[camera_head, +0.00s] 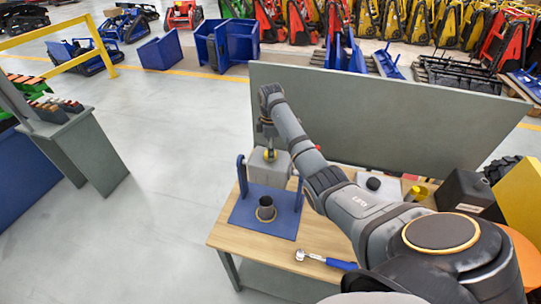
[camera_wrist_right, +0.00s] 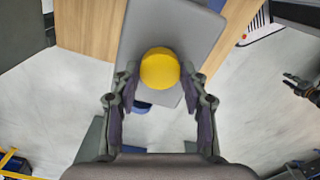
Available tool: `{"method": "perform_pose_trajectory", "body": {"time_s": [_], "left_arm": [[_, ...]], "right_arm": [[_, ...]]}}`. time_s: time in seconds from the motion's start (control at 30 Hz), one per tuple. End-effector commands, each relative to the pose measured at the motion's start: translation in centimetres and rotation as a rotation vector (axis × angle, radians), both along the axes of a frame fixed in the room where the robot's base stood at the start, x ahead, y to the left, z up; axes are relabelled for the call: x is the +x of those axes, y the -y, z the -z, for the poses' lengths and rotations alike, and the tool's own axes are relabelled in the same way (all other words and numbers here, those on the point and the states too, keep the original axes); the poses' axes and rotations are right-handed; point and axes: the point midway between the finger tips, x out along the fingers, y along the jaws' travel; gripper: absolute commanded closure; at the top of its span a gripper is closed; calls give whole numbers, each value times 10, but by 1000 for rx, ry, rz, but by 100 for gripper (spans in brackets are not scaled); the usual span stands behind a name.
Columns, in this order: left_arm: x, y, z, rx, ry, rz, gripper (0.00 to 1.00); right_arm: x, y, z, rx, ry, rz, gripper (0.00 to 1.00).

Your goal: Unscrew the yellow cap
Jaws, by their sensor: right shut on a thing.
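The yellow cap (camera_head: 270,154) sits on top of a grey box-shaped container (camera_head: 262,174) at the back left of the wooden bench. In the right wrist view the round yellow cap (camera_wrist_right: 160,68) lies between my two fingertips, above the container's grey top (camera_wrist_right: 150,25). My right gripper (camera_head: 269,149) points down and is shut on the cap; its fingers (camera_wrist_right: 160,77) sit on either side. I cannot tell whether the cap is turned or lifted. My left gripper (camera_wrist_right: 298,88) shows at the right edge of the right wrist view, its fingers apart and empty.
A blue fixture (camera_head: 245,215) with a dark round cup (camera_head: 266,209) stands in front of the container. A blue-handled ratchet (camera_head: 325,260) lies near the bench's front edge. A grey panel (camera_head: 390,115) rises behind. A black box (camera_head: 465,192) stands at the right.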

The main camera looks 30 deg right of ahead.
Motion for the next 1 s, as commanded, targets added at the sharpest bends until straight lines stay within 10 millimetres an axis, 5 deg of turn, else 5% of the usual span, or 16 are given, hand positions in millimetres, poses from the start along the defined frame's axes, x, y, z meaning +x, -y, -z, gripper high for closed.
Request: {"method": "perform_pose_trajectory", "body": {"time_s": [0.17,0.5,0.87,1.0], "left_arm": [[0,0,0,0,0,0,60],[0,0,0,0,0,0,60],[0,0,0,0,0,0,60],[0,0,0,0,0,0,60]], "right_arm": [[0,0,1,0,-1,-92,83],[0,0,1,1,-2,-766,83],[-1,0,1,2,-1,-855,83],[-1,0,1,2,-2,-1040,83]]}}
